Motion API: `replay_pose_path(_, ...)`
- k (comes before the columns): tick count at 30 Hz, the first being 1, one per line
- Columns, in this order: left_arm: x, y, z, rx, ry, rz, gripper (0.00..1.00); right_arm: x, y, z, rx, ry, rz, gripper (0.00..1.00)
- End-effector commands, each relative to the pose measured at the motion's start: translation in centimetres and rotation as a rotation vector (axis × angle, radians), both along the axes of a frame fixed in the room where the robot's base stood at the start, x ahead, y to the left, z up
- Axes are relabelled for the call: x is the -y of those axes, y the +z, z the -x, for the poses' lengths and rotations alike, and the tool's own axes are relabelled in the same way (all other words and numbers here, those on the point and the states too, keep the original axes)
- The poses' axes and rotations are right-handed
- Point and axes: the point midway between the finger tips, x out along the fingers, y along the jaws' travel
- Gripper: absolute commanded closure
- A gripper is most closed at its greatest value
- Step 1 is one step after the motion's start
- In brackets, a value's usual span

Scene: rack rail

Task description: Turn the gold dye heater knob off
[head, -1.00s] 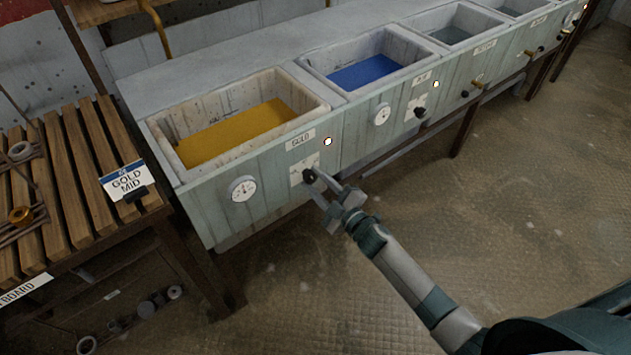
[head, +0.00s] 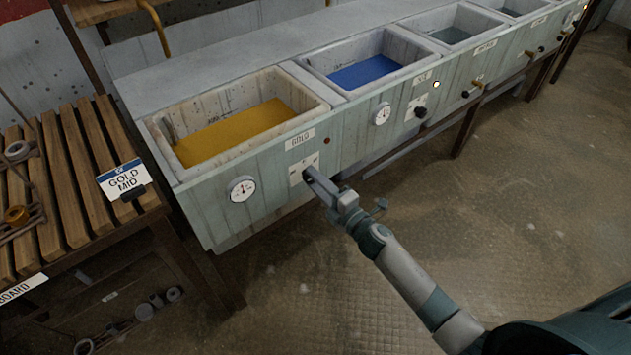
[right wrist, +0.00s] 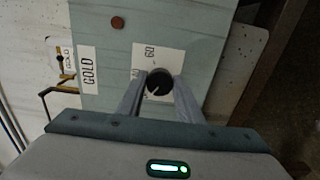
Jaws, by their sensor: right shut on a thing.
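The gold dye vat (head: 157,127) holds yellow dye, with a GOLD label (head: 299,139) on its front panel. The indicator lamp (head: 327,141) beside that label is dark; in the right wrist view the lamp (right wrist: 118,22) looks dull red-brown. The black gold heater knob (right wrist: 159,83) sits on a white dial plate (head: 296,172). My right gripper (head: 312,178) is at the plate, its fingers on either side of the knob and shut on it. In the head view the gripper mostly hides the knob. My left gripper is not in view.
A round gauge (head: 242,188) is left of the plate. The blue vat (head: 311,62) to the right has its own black knob (head: 421,112) and a lit lamp (head: 436,85). A slatted wooden bench (head: 60,200) stands at left. Open floor lies in front.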

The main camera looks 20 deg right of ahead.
Motion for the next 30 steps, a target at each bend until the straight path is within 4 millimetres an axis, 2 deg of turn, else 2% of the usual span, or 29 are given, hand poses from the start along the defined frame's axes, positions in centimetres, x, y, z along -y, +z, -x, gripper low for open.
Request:
replay_pose_path(12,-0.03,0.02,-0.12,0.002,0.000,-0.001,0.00,-0.07,-0.15,0.09,0.002,0.002,0.011,0.90)
replay_pose_path(13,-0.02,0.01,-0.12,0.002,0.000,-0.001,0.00,-0.07,-0.16,0.09,0.001,0.002,0.011,0.60)
replay_pose_path(15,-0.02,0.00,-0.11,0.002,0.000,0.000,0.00,-0.06,-0.15,0.09,0.002,0.001,0.011,0.49)
replay_pose_path(25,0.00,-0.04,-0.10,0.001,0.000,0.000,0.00,0.00,-0.07,0.12,0.002,0.001,0.009,0.49)
replay_pose_path(30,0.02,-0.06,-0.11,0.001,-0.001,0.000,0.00,0.32,-0.15,0.87,0.001,0.000,0.009,0.49)
